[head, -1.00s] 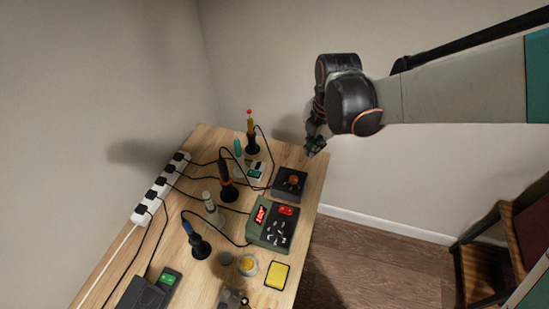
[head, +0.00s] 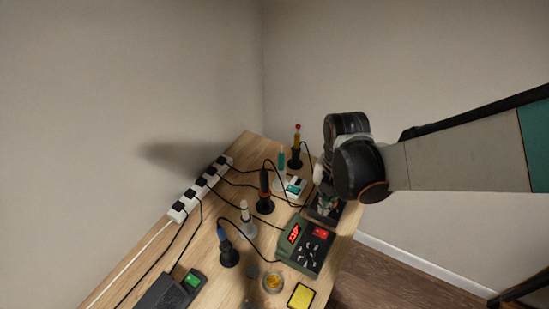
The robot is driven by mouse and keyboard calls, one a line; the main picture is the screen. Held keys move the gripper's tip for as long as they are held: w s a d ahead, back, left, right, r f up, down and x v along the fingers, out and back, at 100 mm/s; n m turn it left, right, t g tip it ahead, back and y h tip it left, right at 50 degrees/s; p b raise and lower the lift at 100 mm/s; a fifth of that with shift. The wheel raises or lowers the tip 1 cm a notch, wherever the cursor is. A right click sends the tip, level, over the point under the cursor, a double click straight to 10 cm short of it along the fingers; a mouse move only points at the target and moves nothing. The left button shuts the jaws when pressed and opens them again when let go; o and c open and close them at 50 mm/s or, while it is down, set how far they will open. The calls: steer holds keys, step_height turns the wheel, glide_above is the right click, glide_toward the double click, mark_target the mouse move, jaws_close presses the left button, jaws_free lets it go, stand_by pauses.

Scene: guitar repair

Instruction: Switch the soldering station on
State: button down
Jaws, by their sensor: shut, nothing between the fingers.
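A green station (head: 286,253) with a dark front panel stands at the table's right side. It has a lit red display (head: 294,233), a red switch (head: 320,233) and several small buttons. A dark box (head: 336,215) stands just behind it, mostly covered by my gripper (head: 325,205); its orange knob is hidden now. My gripper is shut and empty, over or close to that box; I cannot tell whether it touches. A blue-handled iron (head: 225,245) and an orange-and-black iron (head: 264,185) stand upright in holders, with black cables. Which unit is the soldering station is not marked legibly.
A white power strip (head: 203,188) with several plugs lies along the left edge. A small white-and-teal device (head: 294,188), a yellow sponge (head: 301,296), a round tin (head: 273,283) and a dark unit with a green screen (head: 193,280) crowd the table. Cables cross between them.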

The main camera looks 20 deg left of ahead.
mark_target(316, 237)
steer(key=f+b, duration=0.2)
steer(key=f, duration=0.2)
steer(key=s+f+b, duration=0.1)
steer(key=f+b, duration=0.2)
steer(key=f, duration=0.1)
steer(key=f+b, duration=0.3)
steer(key=f, duration=0.1)
steer(key=shift+s+a+f, duration=0.25)
steer(key=shift+s+f, duration=0.05)
steer(key=shift+f, duration=0.05)
steer(key=shift+a+f+b, duration=0.1)
steer(key=shift+f+b, duration=0.35)
steer(key=shift+b, duration=0.15)
steer(key=shift+r, duration=0.15)
steer(key=shift+d, duration=0.2)
